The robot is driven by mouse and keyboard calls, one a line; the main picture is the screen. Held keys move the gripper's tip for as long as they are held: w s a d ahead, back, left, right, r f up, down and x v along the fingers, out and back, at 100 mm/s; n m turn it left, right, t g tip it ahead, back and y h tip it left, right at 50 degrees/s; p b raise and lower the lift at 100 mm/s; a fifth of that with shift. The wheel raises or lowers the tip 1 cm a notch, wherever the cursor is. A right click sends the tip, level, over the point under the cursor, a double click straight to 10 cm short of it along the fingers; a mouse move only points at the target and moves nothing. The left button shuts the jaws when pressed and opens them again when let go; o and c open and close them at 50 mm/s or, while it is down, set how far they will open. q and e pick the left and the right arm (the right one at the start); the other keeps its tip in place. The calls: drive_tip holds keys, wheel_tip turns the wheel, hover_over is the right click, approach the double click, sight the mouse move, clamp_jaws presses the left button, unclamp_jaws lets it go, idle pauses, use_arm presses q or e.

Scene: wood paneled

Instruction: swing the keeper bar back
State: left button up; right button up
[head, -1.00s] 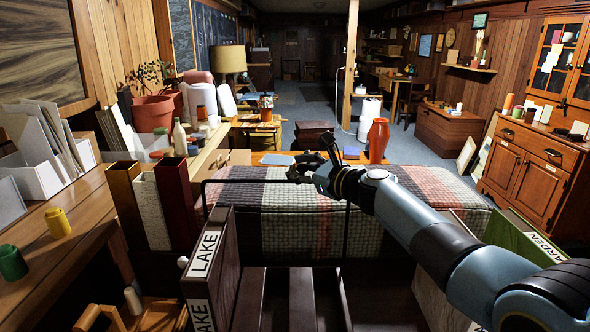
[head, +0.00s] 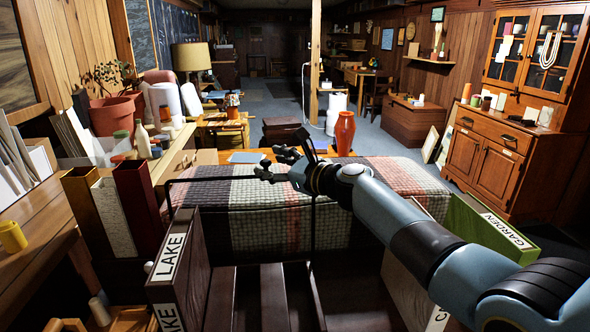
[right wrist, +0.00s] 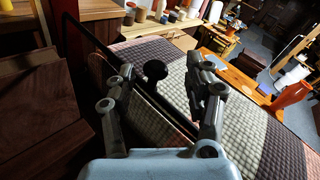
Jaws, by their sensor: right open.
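The keeper bar (head: 222,179) is a thin black bar that runs level across the front of the quilt-covered bench, with upright legs at its ends. In the right wrist view the bar (right wrist: 95,42) slants down from the upper left and passes under my gripper, with a round black knob (right wrist: 155,69) showing between the fingers. My right gripper (head: 272,165) is open at the bar's right half. In the right wrist view its two fingers (right wrist: 158,78) stand wide apart. I cannot tell whether they touch the bar. My left gripper is not in view.
Brown slatted crates lettered LAKE (head: 172,258) stand at the front, and a green GARDEN crate (head: 500,228) at the right. The quilted bench (head: 265,212) lies behind the bar. An orange vase (head: 345,132) stands beyond it. Tall boxes (head: 138,200) stand at the left.

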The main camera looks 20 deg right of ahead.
drive_tip(key=v, duration=1)
drive_tip(key=shift+d, duration=0.1)
